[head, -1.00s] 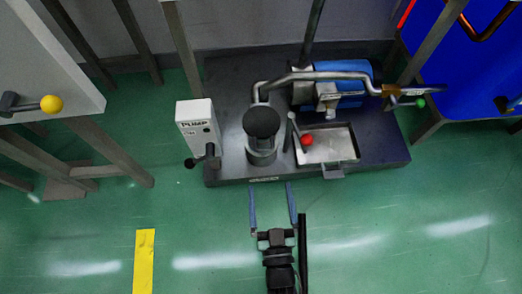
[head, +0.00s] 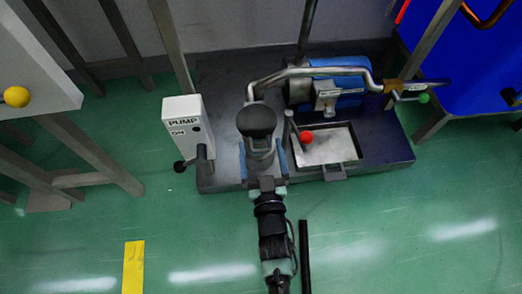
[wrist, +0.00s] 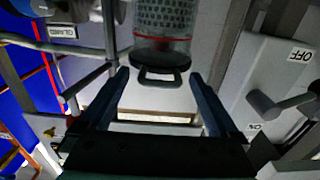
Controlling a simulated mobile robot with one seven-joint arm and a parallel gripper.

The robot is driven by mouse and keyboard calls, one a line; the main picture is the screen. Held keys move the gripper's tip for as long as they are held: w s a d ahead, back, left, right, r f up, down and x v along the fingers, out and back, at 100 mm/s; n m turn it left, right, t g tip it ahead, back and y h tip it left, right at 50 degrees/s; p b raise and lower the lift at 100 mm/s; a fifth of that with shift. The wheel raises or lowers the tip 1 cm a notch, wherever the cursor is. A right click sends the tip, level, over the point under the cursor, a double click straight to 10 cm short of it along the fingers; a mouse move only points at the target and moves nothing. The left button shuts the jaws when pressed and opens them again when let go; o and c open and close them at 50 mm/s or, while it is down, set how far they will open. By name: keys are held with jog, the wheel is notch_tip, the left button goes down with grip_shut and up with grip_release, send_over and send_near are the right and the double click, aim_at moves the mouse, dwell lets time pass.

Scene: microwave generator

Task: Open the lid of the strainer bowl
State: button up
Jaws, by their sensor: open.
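The strainer bowl (head: 261,161) stands upright on the dark pump base, with its round black lid (head: 257,122) on top. In the wrist view the bowl's clear body (wrist: 163,20) shows a perforated strainer inside. There the black lid (wrist: 160,58) and its loop handle (wrist: 160,77) appear below the body. My gripper (head: 262,148) is open, with one blue finger at each side of the bowl in the head view. In the wrist view my gripper (wrist: 159,75) has the lid handle between and just beyond its fingertips. I cannot tell whether the fingers touch anything.
A white pump switch box (head: 187,125) with a black lever stands left of the bowl. A red-knobbed lever (head: 306,137) and a metal tray (head: 338,157) are close on the right. A pipe (head: 310,73) and blue motor (head: 345,98) are behind.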

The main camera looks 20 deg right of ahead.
jog(key=shift+c, duration=0.4)
grip_shut()
